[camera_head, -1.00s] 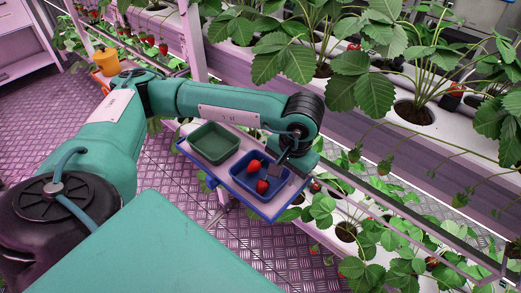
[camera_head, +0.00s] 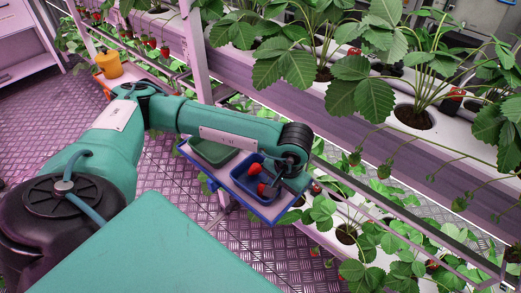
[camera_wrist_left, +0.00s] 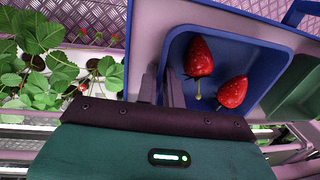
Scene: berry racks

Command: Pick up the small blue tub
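The small blue tub (camera_head: 240,172) sits on a blue-rimmed tray, with two red strawberries (camera_wrist_left: 200,57) inside it. It also shows in the left wrist view (camera_wrist_left: 258,55). My left gripper (camera_wrist_left: 162,86) is low at the tub's near side. One finger is outside the tub wall and the other is inside, with the wall between them. The fingers look apart; I cannot tell whether they touch the wall. In the head view my arm and gripper hide part of the tub. My right gripper is in neither view.
A green tub (camera_head: 213,153) stands beside the blue tub on the tray (camera_head: 232,192), partly behind my left forearm. Racks of strawberry plants (camera_head: 365,85) run close behind and to the right.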

